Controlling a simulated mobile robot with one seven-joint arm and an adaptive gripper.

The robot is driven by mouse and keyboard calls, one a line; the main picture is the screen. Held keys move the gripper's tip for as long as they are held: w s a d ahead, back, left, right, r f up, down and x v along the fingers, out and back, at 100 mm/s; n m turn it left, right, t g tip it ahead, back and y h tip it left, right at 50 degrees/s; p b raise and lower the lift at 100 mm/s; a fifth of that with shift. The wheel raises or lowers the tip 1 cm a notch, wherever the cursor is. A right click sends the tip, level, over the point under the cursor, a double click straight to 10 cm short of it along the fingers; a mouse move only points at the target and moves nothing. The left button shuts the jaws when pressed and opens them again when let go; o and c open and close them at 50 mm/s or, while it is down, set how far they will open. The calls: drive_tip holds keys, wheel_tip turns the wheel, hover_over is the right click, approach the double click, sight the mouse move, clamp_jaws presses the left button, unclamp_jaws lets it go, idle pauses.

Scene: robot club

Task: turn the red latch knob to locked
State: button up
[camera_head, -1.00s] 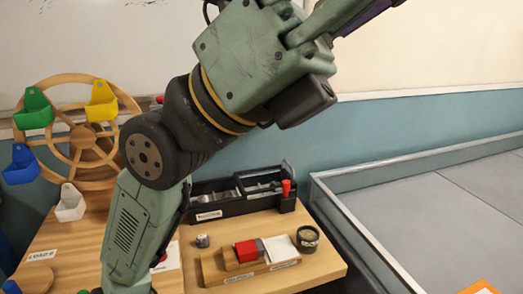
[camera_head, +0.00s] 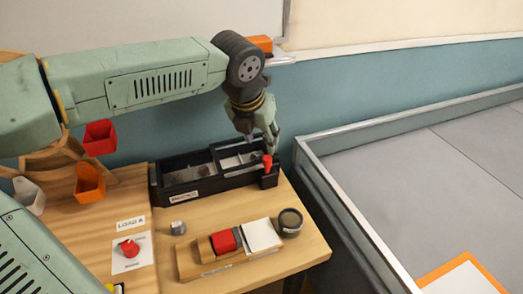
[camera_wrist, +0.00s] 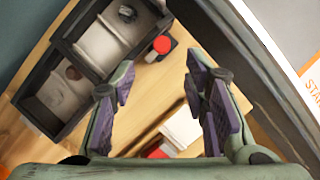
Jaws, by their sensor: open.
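A small upright red knob (camera_head: 267,162) stands on the right front corner of a black tray-like box (camera_head: 215,185). In the wrist view the knob shows as a red disc (camera_wrist: 162,45) beside the box (camera_wrist: 62,52). My gripper (camera_head: 271,147) is close to the knob, partly behind it in the head view. In the wrist view its purple-padded fingers (camera_wrist: 160,78) are spread with nothing between them touching, and the knob lies beyond the tips. A second red knob (camera_head: 130,248) sits on a white card on the table. The knob's lock marking is not readable.
A wooden stand (camera_head: 190,264) holds a red block (camera_head: 223,241) and a white card (camera_head: 261,235). A dark round cup (camera_head: 290,221) and a small grey piece (camera_head: 178,228) stand near it. Red and orange bins (camera_head: 88,184) hang at left. A railed grey surface (camera_head: 430,170) lies right.

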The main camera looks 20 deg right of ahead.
sight(267, 158)
drive_tip(key=p+x, duration=0.1)
drive_tip(key=x, duration=0.8)
drive_tip(key=shift+d+f+p, duration=0.1)
drive_tip(key=shift+d+p, duration=0.05)
drive_tip(key=shift+p, duration=0.25)
clamp_jaws()
